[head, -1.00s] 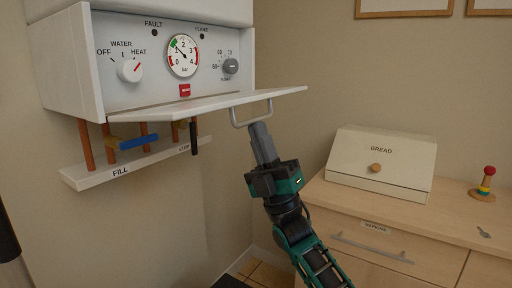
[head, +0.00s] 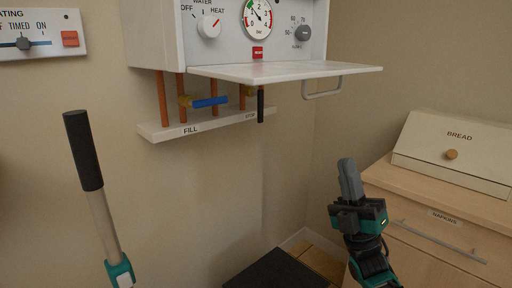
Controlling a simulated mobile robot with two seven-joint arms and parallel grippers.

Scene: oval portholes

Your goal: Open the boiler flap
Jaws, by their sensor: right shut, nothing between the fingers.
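The white boiler (head: 155,35) hangs on the wall at the upper middle. Its flap (head: 270,72) is folded down and stands out nearly level below the dials, so the control face shows. The flap's grey bar handle (head: 322,93) hangs under its outer right edge. My right gripper (head: 347,165) is shut and empty, pointing up, well below the handle and apart from it. My left gripper is not in view.
Copper pipes, a blue lever (head: 210,102) and a black lever (head: 261,105) sit below the boiler above a white FILL shelf (head: 165,132). A black-gripped pole (head: 83,150) stands at left. A bread box (head: 455,150) rests on the wooden drawer unit (head: 440,195) at right.

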